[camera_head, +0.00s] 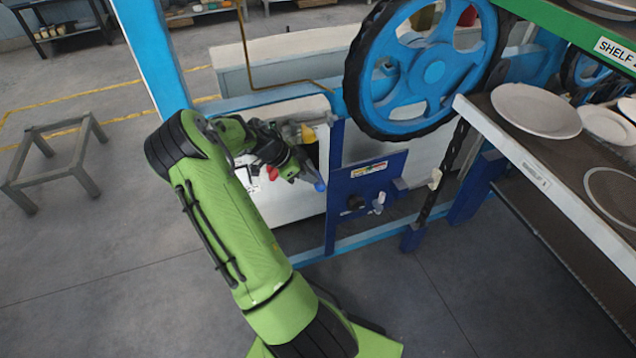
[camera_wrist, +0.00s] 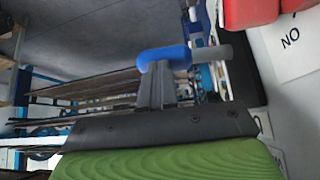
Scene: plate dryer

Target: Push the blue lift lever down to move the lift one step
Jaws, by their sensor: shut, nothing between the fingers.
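The blue lift lever shows in the head view as a small blue tip (camera_head: 320,186) left of the blue control panel. In the wrist view it is a blue grip (camera_wrist: 164,55) on a grey rod (camera_wrist: 213,52), lying roughly level across the picture. My gripper (camera_head: 309,178) is shut and empty, with its fingertips right at the lever. In the wrist view my shut fingers (camera_wrist: 156,72) reach up to the blue grip and overlap it. I cannot tell whether they touch it. My wrist and fingers hide part of the lever in the head view.
A dark blue panel (camera_head: 366,188) with a black knob and a small lever stands right of my gripper. A large blue wheel (camera_head: 430,70) is above it. Shelves with plates (camera_head: 537,108) are at right. A low grey table (camera_head: 58,152) stands at left; the floor between is clear.

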